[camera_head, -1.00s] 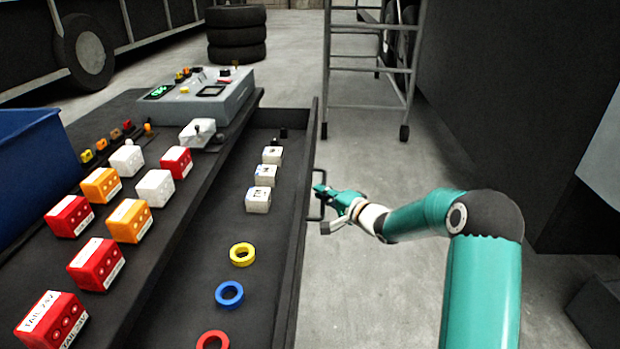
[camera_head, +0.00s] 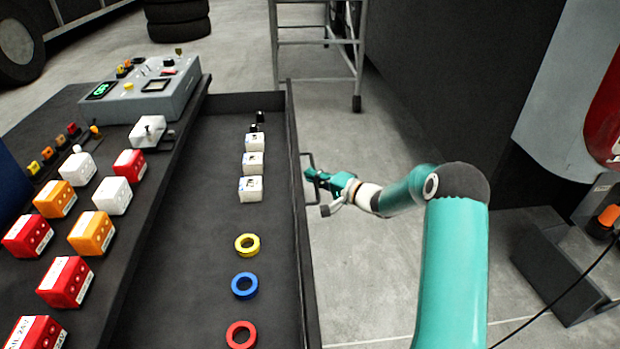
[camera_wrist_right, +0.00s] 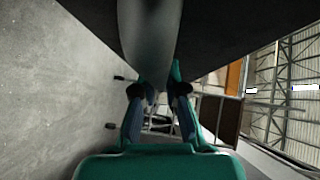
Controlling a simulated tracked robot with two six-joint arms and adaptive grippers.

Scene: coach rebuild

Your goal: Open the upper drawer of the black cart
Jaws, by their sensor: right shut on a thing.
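The black cart (camera_head: 150,215) stands at left. Its upper drawer (camera_head: 200,250) is pulled out to the right, with a wide stretch of its inside showing. White blocks (camera_head: 252,165) and yellow (camera_head: 247,245), blue (camera_head: 245,285) and red (camera_head: 241,334) rings lie in it. The dark bar handle (camera_head: 304,158) is on the drawer's outer face. My right gripper (camera_head: 312,176) is shut on this handle from the right. The right wrist view shows its fingers (camera_wrist_right: 160,98) closed around a dark grey bar. My left gripper is not in view.
Red, orange and white boxes (camera_head: 96,231) and a grey control box (camera_head: 145,92) stand on the cart top. A ladder frame (camera_head: 318,42) stands behind. A dark stand (camera_head: 565,265) is at right. Grey floor (camera_head: 370,265) is clear beside the drawer.

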